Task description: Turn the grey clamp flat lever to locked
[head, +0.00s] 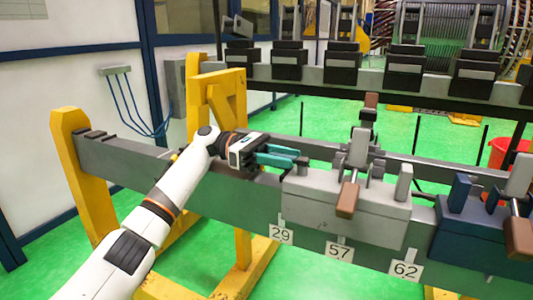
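The grey clamp (325,203) sits on the grey beam, right of centre. A lever with a brown handle (348,198) slants down over its front face, below a grey upright block (359,148). Another brown handle (371,101) stands upright behind the clamp; I cannot tell which part it belongs to. I cannot tell which lever is the flat one. My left gripper (299,157) reaches in from the left with teal fingers apart. Its tips are by the clamp's upper left corner, left of the front brown handle; contact is unclear. My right gripper is not in view.
A dark blue clamp (455,240) with a brown handle (519,238) is at the right. Black blocks line a rear rail. A red bucket (497,153) stands on the green floor.

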